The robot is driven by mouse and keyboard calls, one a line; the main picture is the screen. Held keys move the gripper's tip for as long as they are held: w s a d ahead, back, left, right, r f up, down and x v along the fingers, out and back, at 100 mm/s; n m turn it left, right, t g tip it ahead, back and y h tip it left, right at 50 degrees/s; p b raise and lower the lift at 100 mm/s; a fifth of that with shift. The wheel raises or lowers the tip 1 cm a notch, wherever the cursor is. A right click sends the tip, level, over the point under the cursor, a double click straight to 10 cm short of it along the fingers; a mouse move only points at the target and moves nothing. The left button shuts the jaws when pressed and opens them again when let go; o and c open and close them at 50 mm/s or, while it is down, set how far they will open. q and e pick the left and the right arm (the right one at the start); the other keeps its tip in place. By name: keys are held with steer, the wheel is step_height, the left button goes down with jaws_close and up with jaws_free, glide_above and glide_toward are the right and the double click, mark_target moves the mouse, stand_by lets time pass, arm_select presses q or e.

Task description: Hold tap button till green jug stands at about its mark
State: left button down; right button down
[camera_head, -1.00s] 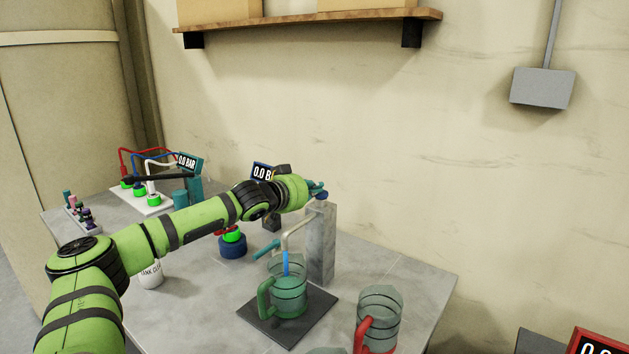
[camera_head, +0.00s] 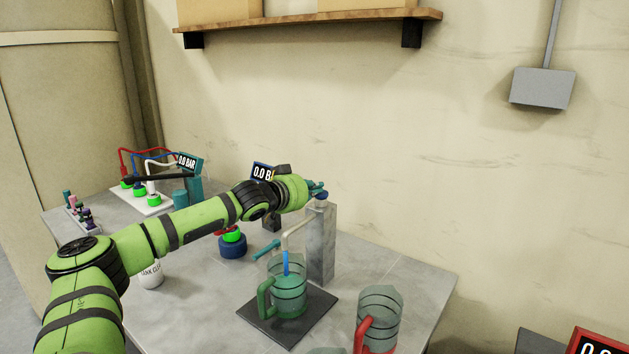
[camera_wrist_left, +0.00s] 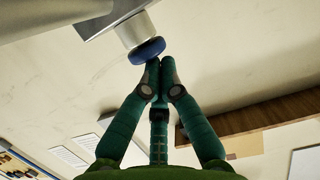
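The green jug (camera_head: 288,298) stands upright on a dark square mat (camera_head: 300,333) under the tap spout (camera_head: 290,236). A blue stream (camera_head: 286,264) runs from the spout into the jug. Liquid is in the jug, with dark ring marks on its clear wall; the exact level against a mark is hard to read. The blue tap button (camera_wrist_left: 147,50) is on top of the grey tap post (camera_head: 321,245). My left gripper (camera_head: 318,188) is at the button, fingertips (camera_wrist_left: 159,66) together, touching or very near its edge. My right gripper does not show.
A clear jug with a red handle (camera_head: 379,315) stands to the right, near the table edge. A white cup (camera_head: 151,274) and a blue-based green button (camera_head: 233,243) are left of the mat. A wooden shelf (camera_head: 310,20) hangs above.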

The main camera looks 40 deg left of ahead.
arm_select(q)
steer(key=shift+d+f, duration=0.1)
steer(key=shift+f, duration=0.3)
step_height(320, 180, up, 4)
steer(key=p, duration=0.5)
steer(key=shift+w+r, duration=0.1)
steer(key=shift+r, duration=0.15)
steer(key=shift+s, duration=0.25)
steer(key=a+b+v, duration=0.1)
steer(key=b+v, duration=0.6)
steer(key=v, duration=0.2)
steer(key=shift+s+d+r+b, duration=0.35)
steer(key=shift+d, duration=0.15)
steer(key=shift+r, duration=0.1)
